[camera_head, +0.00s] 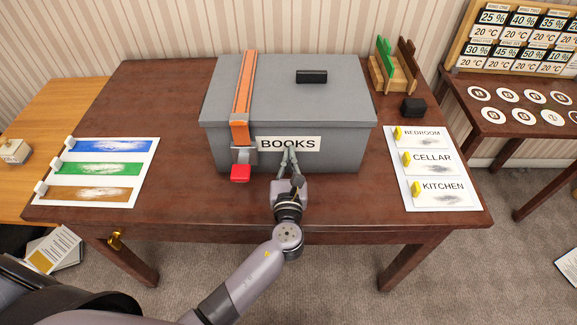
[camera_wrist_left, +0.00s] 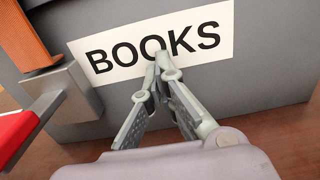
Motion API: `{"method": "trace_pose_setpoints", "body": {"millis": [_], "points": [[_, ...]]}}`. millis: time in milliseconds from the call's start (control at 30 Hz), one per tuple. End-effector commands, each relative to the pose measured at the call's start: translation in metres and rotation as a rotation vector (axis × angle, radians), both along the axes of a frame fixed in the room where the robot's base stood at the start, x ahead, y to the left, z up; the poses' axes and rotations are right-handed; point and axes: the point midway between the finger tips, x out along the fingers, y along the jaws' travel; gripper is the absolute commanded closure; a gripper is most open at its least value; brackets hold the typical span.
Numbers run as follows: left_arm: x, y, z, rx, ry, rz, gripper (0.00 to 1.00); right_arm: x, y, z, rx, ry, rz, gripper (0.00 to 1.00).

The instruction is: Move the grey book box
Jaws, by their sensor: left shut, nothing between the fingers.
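The grey book box (camera_head: 225,105) stands lidded on the brown table, with a white BOOKS label (camera_head: 268,143) on its front. An orange strap (camera_head: 243,95) runs over its left part to a metal buckle with a red tab (camera_head: 240,173). A black handle (camera_head: 311,76) sits on the lid. My right gripper is not in view.
On the table (camera_head: 180,200), a card with blue, green and brown strips (camera_head: 148,165) lies left. A BEDROOM, CELLAR, KITCHEN card (camera_head: 440,203) lies right. A small black block (camera_head: 413,107) and a wooden rack (camera_head: 378,88) stand at the back right. Table strips beside the box are clear.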

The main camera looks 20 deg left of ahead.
Motion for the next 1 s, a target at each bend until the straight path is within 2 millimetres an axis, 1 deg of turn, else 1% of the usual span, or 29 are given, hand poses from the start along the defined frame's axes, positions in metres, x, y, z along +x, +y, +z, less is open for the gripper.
{"method": "trace_pose_setpoints", "body": {"millis": [33, 100, 267, 400, 533, 600, 700, 800, 1000], "points": [[0.018, 0.007, 0.007, 0.005, -0.012, 0.005, 1.00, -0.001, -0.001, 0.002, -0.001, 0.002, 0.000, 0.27], [0.037, 0.013, 0.006, 0.005, -0.012, 0.006, 1.00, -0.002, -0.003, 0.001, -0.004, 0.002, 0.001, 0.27], [0.079, 0.025, 0.005, 0.004, -0.013, 0.005, 1.00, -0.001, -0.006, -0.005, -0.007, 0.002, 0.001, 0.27], [0.114, 0.035, 0.003, 0.003, -0.012, 0.006, 1.00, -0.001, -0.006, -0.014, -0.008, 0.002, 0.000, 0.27], [0.142, 0.043, 0.003, 0.002, -0.011, 0.006, 1.00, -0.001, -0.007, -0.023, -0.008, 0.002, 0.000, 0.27], [0.152, 0.046, 0.003, 0.003, -0.010, 0.005, 1.00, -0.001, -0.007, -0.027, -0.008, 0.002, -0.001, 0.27], [0.162, 0.049, 0.004, 0.002, -0.009, 0.005, 1.00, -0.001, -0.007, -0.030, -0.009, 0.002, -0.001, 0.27], [0.166, 0.050, 0.004, 0.001, -0.007, 0.005, 1.00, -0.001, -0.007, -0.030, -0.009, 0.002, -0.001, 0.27], [0.165, 0.050, 0.005, 0.001, -0.007, 0.005, 1.00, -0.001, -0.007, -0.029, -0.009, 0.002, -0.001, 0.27]]}}
